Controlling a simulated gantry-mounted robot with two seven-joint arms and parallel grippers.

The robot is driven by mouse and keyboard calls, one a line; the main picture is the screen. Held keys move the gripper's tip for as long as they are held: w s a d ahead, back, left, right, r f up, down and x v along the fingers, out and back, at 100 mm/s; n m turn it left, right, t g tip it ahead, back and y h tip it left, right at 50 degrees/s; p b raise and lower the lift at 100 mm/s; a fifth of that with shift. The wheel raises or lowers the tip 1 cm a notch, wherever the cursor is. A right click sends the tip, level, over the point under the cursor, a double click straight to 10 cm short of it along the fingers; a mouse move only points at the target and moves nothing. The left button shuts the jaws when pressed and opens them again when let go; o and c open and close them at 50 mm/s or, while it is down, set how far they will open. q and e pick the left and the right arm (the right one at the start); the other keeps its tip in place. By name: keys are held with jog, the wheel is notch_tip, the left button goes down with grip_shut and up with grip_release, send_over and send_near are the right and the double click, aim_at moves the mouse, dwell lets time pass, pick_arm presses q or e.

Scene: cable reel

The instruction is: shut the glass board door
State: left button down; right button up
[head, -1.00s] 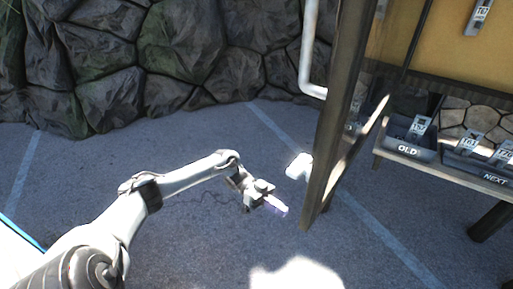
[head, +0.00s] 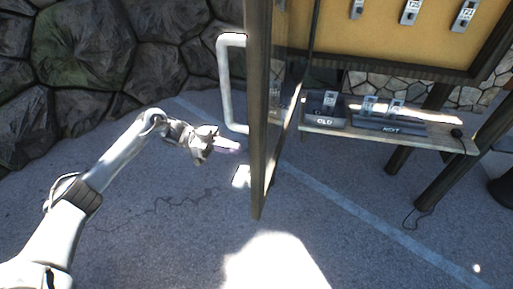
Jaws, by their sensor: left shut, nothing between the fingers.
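The glass board door (head: 258,120) stands swung open, seen nearly edge-on as a dark wooden frame in the middle of the head view. A white bar handle (head: 224,85) sticks out from its left side. The board (head: 385,32) behind it has a yellow panel with several tags hanging on it. My left gripper (head: 232,146) is shut and empty, a little left of the door frame and below the handle, with no clear contact. My right gripper is not in view.
A shelf (head: 440,142) under the board holds a tray marked OLD (head: 324,121) and a tray marked NEXT (head: 390,129), with tags in them. Dark posts stand at the right. A rock wall (head: 85,60) is at the back left. The paved ground is open around the door.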

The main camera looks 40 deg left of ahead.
pick_arm(q)
jog(key=p+x, duration=0.2)
jog(key=x, duration=0.6)
jog(key=shift+d, duration=0.15)
